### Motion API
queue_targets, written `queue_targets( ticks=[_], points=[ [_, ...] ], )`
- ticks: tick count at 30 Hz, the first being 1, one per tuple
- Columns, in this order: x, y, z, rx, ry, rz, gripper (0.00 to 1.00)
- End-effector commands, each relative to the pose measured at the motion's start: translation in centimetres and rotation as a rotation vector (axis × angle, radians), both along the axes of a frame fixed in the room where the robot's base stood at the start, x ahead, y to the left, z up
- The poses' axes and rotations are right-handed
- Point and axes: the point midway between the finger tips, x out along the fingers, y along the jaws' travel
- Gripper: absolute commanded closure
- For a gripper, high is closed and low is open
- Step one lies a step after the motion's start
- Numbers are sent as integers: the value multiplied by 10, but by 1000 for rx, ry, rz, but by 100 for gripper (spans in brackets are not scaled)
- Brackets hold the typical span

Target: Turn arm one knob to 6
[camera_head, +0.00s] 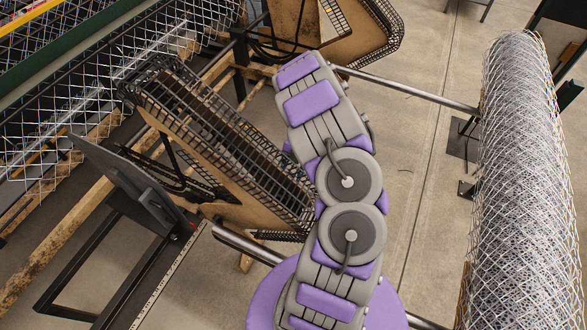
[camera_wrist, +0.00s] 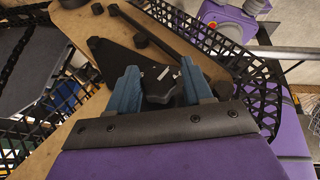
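In the wrist view, a black lobed knob (camera_wrist: 158,84) with a small light mark on top sits on a dark plate (camera_wrist: 112,62) fixed to a tan wooden arm panel. My gripper (camera_wrist: 160,78) has its two blue fingers on either side of the knob, very close to its edges. Whether the fingers press on the knob cannot be told. No number or scale is readable around the knob. In the head view, my grey and purple arm reaches toward the wooden arm (camera_head: 235,180) with black mesh edging; the gripper and knob are hidden there.
A large roll of chainlink mesh (camera_head: 525,180) stands at the right. A black tilted panel (camera_head: 130,185) on a stand is at the left. Metal rods (camera_head: 410,88) cross toward the roll.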

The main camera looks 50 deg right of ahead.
Motion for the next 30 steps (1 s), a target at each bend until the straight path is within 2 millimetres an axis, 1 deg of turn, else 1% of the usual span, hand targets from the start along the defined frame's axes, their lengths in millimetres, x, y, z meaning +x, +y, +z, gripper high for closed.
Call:
queue_targets(
  ticks=[1, 4, 9, 12, 30],
  points=[
    [0, 3, 2, -4, 2, 4, 56],
    [0, 4, 2, -6, 1, 4, 65],
    [1, -3, 0, 4, 1, 2, 82],
    [2, -8, -2, 5, -2, 1, 89],
    [2, -10, -1, 2, -15, -2, 89]
  ],
)
